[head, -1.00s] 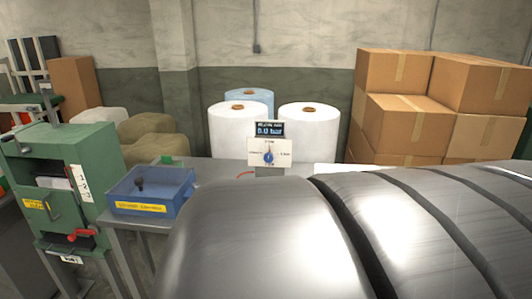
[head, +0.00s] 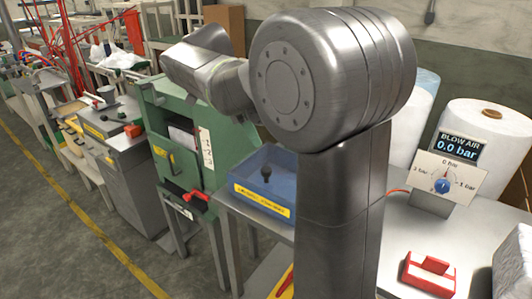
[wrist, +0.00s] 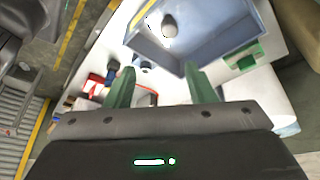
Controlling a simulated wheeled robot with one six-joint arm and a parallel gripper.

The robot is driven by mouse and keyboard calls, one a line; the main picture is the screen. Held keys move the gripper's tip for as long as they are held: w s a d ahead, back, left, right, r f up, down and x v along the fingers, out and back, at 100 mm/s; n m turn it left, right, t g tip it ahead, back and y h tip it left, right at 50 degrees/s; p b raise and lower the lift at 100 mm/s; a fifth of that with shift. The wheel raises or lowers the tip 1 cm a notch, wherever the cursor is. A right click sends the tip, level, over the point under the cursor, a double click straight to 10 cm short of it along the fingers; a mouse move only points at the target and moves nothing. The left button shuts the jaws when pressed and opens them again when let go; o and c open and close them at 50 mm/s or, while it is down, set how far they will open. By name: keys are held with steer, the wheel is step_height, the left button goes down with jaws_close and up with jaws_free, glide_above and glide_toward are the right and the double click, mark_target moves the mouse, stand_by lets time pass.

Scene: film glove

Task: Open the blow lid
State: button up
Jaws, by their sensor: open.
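A blue, see-through box (head: 250,172) with a dark knob (head: 266,172) and a yellow label on its front stands on the grey bench in the head view. I take its top for the blow lid; it looks closed, but I cannot be sure. My arm covers its right part. In the wrist view the blue box (wrist: 240,38) is at the top, with a pale round knob (wrist: 169,26). My gripper (wrist: 160,82) has two green fingers, spread and empty, apart from the box in the picture. The gripper cannot be made out in the head view.
A green machine (head: 228,145) with a red lever (head: 195,198) stands left of the box. The blow air display (head: 461,148) reads 0.0 bar, above a blue dial (head: 441,185). Floor is clear at left.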

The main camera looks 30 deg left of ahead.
mark_target(266, 169)
steer(key=shift+m, duration=0.3)
steer(key=x, duration=0.4)
steer(key=a+x, duration=0.1)
steer(key=x, duration=0.3)
steer(key=a+x, duration=0.1)
steer(key=x, duration=0.3)
steer(key=shift+w+f, duration=0.2)
steer(key=shift+f, duration=0.25)
jaws_close()
steer(key=shift+r, duration=0.15)
